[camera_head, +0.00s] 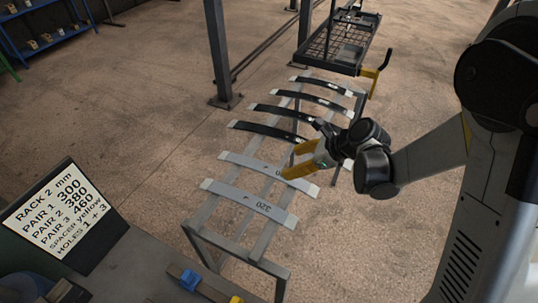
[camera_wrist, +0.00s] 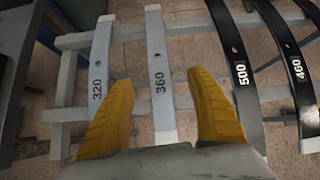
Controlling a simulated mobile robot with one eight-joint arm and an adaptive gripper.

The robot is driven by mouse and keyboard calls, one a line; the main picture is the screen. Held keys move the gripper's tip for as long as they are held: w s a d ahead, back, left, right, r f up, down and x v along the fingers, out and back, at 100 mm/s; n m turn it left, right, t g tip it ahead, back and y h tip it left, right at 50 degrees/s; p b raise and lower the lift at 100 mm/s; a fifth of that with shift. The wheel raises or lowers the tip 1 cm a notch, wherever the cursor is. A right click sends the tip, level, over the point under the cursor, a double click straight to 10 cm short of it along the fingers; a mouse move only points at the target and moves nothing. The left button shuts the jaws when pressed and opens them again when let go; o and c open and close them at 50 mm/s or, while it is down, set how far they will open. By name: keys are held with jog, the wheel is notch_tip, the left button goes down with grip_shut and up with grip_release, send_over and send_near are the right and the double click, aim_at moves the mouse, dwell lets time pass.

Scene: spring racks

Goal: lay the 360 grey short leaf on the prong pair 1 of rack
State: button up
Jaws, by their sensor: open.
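The 360 grey leaf (camera_wrist: 156,45) lies across the rails of a grey stand, second from the left in the wrist view. In the head view the same leaf (camera_head: 240,161) is the grey strip behind the 320 one, its right part covered by my gripper. My gripper (camera_head: 294,162) has its yellow fingers over the right part of this leaf. In the wrist view my gripper (camera_wrist: 163,98) is open, with a finger on each side of the 360 leaf and gaps between. I cannot make out the rack's prong pair 1.
A grey 320 leaf (camera_wrist: 99,65) lies left of the 360 in the wrist view; a black 500 leaf (camera_wrist: 238,70) and a 460 leaf (camera_wrist: 292,60) lie right. A sign (camera_head: 62,213) reads rack 2, pair 1 300. A post (camera_head: 217,50) stands behind the stand (camera_head: 205,213).

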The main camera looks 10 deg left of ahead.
aim_at(267, 168)
jog(key=shift+w+a+f+m, duration=0.1)
jog(key=shift+a+f+m, duration=0.3)
jog(key=shift+a+f, duration=0.25)
jog(key=b+x, duration=0.2)
jog(key=x, duration=0.3)
jog(key=b+x, duration=0.2)
jog(key=x, duration=0.3)
jog(key=shift+w+a+r+b, duration=0.1)
jog(key=shift+a+b, duration=0.3)
jog(key=shift+r, duration=0.15)
grip_shut()
